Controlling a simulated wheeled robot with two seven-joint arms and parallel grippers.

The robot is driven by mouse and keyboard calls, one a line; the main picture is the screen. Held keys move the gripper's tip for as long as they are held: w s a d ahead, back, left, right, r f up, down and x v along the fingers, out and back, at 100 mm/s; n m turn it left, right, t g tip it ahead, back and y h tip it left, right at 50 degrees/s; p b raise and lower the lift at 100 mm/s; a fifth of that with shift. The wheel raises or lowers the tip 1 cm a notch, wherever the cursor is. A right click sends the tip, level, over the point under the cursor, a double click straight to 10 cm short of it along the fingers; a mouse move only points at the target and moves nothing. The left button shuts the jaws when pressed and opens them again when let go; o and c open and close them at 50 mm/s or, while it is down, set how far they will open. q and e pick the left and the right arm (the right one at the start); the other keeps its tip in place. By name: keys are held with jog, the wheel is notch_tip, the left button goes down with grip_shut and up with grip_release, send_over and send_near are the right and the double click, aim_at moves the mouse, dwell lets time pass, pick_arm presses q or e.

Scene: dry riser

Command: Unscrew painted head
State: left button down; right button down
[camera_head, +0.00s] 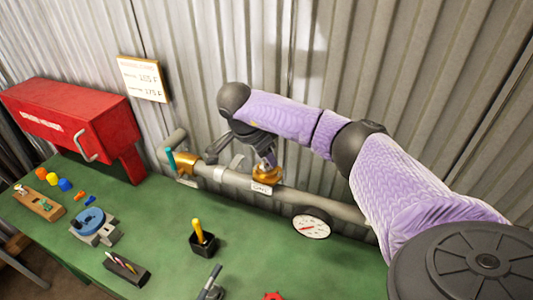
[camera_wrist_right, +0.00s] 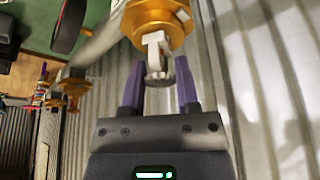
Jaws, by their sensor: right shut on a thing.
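The grey pipe (camera_head: 325,203) runs along the corrugated wall above the green bench. A brass fitting (camera_head: 266,175) sits on it, and a small white label (camera_head: 261,188) is just below. In the right wrist view, the same brass fitting (camera_wrist_right: 160,22) carries a pale sprinkler head (camera_wrist_right: 156,46) with a grey disc at its tip. My right gripper (camera_wrist_right: 159,72) has its purple fingers on either side of that tip and is shut on the head. In the head view, my right gripper (camera_head: 268,157) comes down from above. My left gripper is not in view.
A blue round fixture (camera_head: 89,221), a black cup (camera_head: 202,244) and a tray of pens (camera_head: 126,268) are on the bench (camera_head: 165,230).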

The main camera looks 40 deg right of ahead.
jog(key=shift+s+r+n+t+p, duration=0.1)
jog(key=shift+r+n+t+p, duration=0.1)
jog(key=shift+n+t+p, duration=0.25)
jog(key=n, duration=0.2)
jog(key=shift+r+n+t+p, duration=0.1)
jog(key=shift+n+t+p, duration=0.2)
jog(key=shift+n+t, duration=0.05)
jog(key=shift+f+n+t, duration=0.2)
jog(key=shift+n+t, duration=0.1)
jog(key=shift+n, duration=0.6)
jog(key=shift+d+n+t+y, duration=0.1)
jog(key=shift+n+t+y, duration=0.3)
jog(key=shift+n, duration=0.8)
jog(key=n+t, duration=0.1)
jog(key=n, duration=0.2)
jog(key=shift+y, duration=0.4)
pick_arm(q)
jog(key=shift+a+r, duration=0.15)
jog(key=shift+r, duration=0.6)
pick_arm(e)
jog(key=shift+n, duration=0.3)
